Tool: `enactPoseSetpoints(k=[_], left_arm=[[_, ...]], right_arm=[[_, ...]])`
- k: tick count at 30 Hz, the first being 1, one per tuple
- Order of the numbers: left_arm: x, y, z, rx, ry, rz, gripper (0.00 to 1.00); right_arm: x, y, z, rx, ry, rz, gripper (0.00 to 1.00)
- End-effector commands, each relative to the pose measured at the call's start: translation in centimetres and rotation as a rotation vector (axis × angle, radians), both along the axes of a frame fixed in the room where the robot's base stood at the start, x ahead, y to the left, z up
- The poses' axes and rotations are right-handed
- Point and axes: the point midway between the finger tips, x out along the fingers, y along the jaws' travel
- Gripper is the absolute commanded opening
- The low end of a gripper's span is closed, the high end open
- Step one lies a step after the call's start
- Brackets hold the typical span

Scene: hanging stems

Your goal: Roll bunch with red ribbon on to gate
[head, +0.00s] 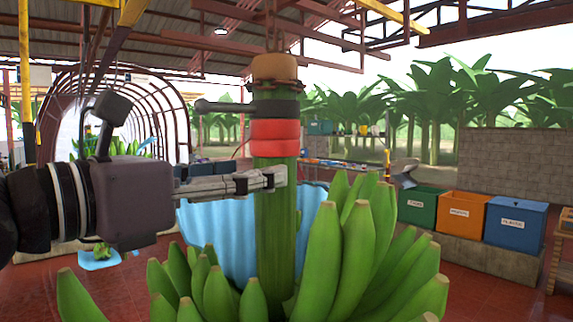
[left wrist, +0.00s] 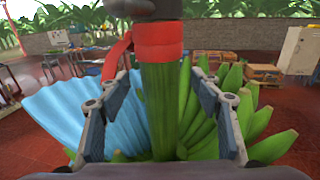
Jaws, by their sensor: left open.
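The bunch hangs upright in the middle of the head view on a thick green stem (head: 276,225), with green bananas (head: 340,245) spreading around its lower part. A red ribbon (head: 275,138) is wrapped around the stem below a black collar (head: 273,108) with a handle sticking out left. The ribbon also shows in the left wrist view (left wrist: 158,42), with a loose tail hanging left. My left gripper (head: 275,178) is at the stem just below the ribbon. In the left wrist view its open fingers (left wrist: 165,115) stand on either side of the stem. My right gripper is not in view.
A light blue sheet (head: 215,230) hangs behind the stem. Green (head: 420,208), orange (head: 463,217) and blue (head: 515,222) bins stand on a low wall at right. An arched frame (head: 120,100) stands at back left. Red floor is open at lower right.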

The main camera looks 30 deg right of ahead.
Motion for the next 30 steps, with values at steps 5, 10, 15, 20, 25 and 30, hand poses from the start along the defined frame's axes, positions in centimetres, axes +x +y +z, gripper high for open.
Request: enactPoseSetpoints(k=[5, 10, 15, 20, 25, 30], left_arm=[[0.7, -2.8, 0.4, -0.002, 0.003, -0.004, 0.59], [1.4, -5.2, 0.3, -0.002, 0.004, -0.005, 0.59], [1.7, -6.4, 0.1, -0.004, 0.002, -0.004, 0.59], [1.8, -6.6, 0.0, -0.003, 0.001, -0.004, 0.59], [1.8, -6.6, 0.0, -0.003, 0.001, -0.004, 0.53], [1.8, -6.6, 0.0, -0.003, 0.001, -0.004, 0.34]], right_arm=[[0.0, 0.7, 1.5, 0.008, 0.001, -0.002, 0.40], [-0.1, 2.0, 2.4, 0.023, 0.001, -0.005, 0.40], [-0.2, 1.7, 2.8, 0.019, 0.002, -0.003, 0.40], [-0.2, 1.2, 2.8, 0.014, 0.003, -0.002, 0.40], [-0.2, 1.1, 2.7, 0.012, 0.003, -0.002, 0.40], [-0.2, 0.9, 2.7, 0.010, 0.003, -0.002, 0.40]])
